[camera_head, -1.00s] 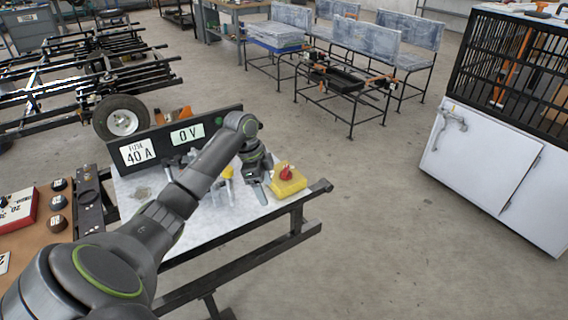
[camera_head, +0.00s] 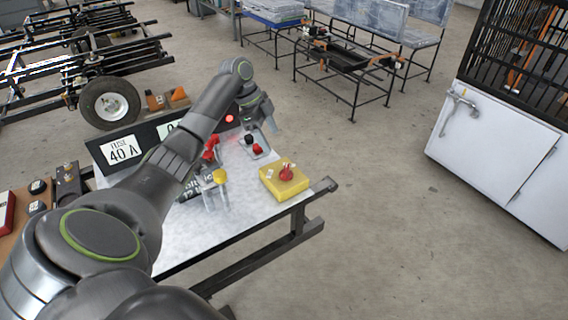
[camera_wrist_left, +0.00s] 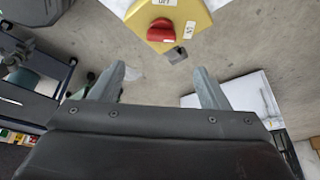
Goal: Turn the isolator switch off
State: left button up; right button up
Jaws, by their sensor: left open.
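The isolator switch is a yellow box (camera_head: 278,186) with a red knob (camera_head: 286,173), near the right end of the tabletop. In the left wrist view the yellow box (camera_wrist_left: 194,12) and red knob (camera_wrist_left: 161,30) lie beyond the fingertips. A label reading OFF and another small white label show on the box. Which label the knob points to is unclear. My left gripper (camera_head: 259,119) is raised behind and left of the box in the head view, apart from it. Its fingers (camera_wrist_left: 160,72) are spread with nothing between them.
A black panel with a FUSE 40 A label (camera_head: 123,151) and a lit red lamp (camera_head: 229,118) stands along the table's back. Red, black and yellow parts (camera_head: 220,176) stand left of the switch. My left arm crosses the table. The floor right of it is clear.

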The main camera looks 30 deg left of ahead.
pick_arm(q)
send_over(286, 168)
jog(key=s+a, duration=0.1)
jog(key=a, duration=0.2)
jog(key=f, duration=0.6)
jog(key=shift+d, duration=0.2)
jog(key=x, duration=0.5)
jog(key=shift+f, duration=0.35)
jog(key=c, duration=1)
pick_arm(e)
jog(key=shift+w+a, duration=0.2)
jog(key=shift+w, duration=0.3)
